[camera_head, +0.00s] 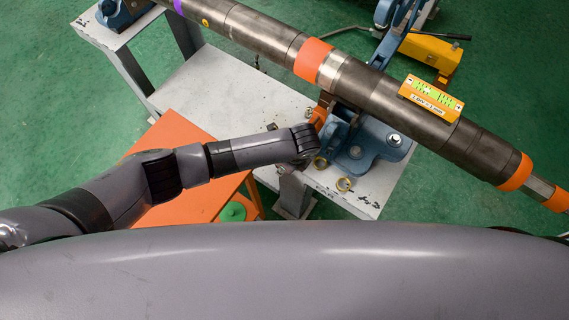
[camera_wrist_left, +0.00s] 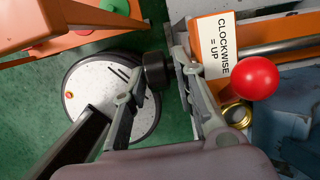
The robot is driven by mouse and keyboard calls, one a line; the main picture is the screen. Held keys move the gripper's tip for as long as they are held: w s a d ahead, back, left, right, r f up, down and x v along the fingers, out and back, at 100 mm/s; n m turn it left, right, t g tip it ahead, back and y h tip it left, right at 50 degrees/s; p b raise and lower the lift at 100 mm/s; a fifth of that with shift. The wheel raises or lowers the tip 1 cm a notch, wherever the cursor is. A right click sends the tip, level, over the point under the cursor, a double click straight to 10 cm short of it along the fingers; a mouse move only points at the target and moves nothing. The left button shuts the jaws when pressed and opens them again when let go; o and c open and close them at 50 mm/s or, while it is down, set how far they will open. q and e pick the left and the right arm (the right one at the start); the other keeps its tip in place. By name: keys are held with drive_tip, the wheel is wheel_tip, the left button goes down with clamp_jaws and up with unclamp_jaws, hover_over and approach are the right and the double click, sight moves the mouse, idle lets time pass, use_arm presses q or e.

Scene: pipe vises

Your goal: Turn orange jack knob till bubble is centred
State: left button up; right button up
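The long dark pipe (camera_head: 262,35) runs diagonally across the head view and rests in a blue vise (camera_head: 362,143). A yellow level (camera_head: 432,98) with a green vial sits on it; its bubble is too small to read. The orange jack (camera_head: 320,112) is partly hidden behind my left gripper (camera_head: 308,140). In the left wrist view the jack (camera_wrist_left: 208,28) carries a "CLOCKWISE = UP" label. My left gripper (camera_wrist_left: 160,75) has its fingers apart, with a black ridged knob (camera_wrist_left: 155,70) between the tips. I cannot tell whether both fingers touch it. My right gripper is out of view.
A red ball (camera_wrist_left: 255,78) and a brass ring (camera_wrist_left: 237,114) are close right of my left gripper. The grey bench (camera_head: 205,85) holds the vise. An orange table (camera_head: 170,135) stands below my arm. A yellow tool (camera_head: 430,50) lies at the back right on green floor.

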use_arm(q)
drive_tip(key=v, duration=1.2)
drive_tip(key=shift+o, duration=0.5)
